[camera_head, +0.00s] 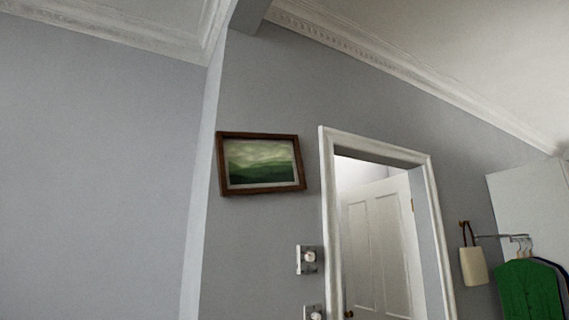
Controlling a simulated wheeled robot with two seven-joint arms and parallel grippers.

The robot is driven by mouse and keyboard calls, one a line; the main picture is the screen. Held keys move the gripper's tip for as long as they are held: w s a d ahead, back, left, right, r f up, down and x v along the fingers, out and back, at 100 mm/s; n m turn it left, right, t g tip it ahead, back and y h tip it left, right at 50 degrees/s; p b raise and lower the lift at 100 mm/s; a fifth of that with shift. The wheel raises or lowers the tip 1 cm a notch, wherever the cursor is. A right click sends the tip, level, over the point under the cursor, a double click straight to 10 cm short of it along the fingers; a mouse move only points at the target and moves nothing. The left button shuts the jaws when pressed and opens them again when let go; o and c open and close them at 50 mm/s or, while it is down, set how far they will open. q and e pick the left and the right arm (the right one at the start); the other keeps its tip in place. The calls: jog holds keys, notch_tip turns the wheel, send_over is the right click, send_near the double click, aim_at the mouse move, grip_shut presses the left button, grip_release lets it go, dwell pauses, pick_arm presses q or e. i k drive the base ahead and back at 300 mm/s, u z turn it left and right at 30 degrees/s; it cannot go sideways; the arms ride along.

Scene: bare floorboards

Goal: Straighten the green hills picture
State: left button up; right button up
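The green hills picture (260,164) hangs on the grey wall left of the doorway, in a dark brown wooden frame. It shows green hills under a pale greenish sky. The whole view is tilted, so I cannot tell exactly how far the picture is off level. Nothing touches or covers it. Neither of my grippers is in view.
A white door frame (328,220) stands right of the picture, with a panelled white door (377,245) inside it. Switch plates (308,260) sit below the picture. A cream bag (473,266) and a green garment (529,291) hang at right. A wall corner is close left of the picture.

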aim_at(263, 162)
jog(key=k, duration=1.25)
jog(key=z, duration=0.85)
jog(key=i, duration=1)
jog(key=z, duration=0.9)
jog(key=i, duration=1.4)
jog(key=u, duration=0.4)
jog(key=i, duration=0.85)
jog(key=u, duration=0.75)
